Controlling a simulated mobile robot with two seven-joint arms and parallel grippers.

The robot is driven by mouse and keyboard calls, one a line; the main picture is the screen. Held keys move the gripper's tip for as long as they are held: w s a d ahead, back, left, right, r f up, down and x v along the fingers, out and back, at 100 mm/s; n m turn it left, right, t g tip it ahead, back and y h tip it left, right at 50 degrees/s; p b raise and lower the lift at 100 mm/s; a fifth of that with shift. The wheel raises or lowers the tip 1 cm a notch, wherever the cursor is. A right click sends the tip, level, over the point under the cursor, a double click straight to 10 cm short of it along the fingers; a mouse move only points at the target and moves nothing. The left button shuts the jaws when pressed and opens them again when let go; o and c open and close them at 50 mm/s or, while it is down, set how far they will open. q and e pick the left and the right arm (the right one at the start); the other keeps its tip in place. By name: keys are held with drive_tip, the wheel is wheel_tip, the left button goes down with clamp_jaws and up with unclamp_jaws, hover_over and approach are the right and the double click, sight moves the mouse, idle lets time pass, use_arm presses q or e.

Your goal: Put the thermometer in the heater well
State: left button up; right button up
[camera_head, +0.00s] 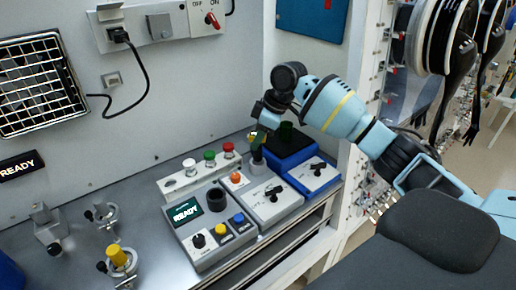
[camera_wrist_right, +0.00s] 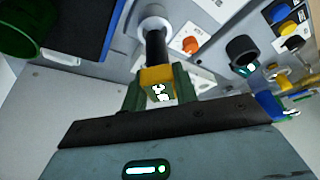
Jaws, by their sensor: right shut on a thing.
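My right gripper (camera_head: 257,138) reaches in from the right over the bench. In the right wrist view its green fingers (camera_wrist_right: 160,95) are shut on a yellow block with a white-marked face (camera_wrist_right: 157,78). A black stem (camera_wrist_right: 155,48) runs from the block towards a pale round holder (camera_wrist_right: 153,22); I cannot tell whether it sits inside. This piece looks like the thermometer. A black ring-shaped opening (camera_head: 215,199), likely the heater well, is on a grey box with a READY screen (camera_head: 185,211). It also shows in the wrist view (camera_wrist_right: 241,47). My left gripper is not in view.
A grey switch box (camera_head: 273,203) and a strip with white, green and red knobs (camera_head: 180,186) are near. Clamp stands (camera_head: 120,262) are at left.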

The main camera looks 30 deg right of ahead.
sight(253, 158)
drive_tip(key=shift+f, duration=1.85)
drive_tip(key=shift+f, duration=0.15)
drive_tip(key=o, duration=1)
drive_tip(key=v, duration=1.2)
drive_tip(key=shift+a, duration=0.1)
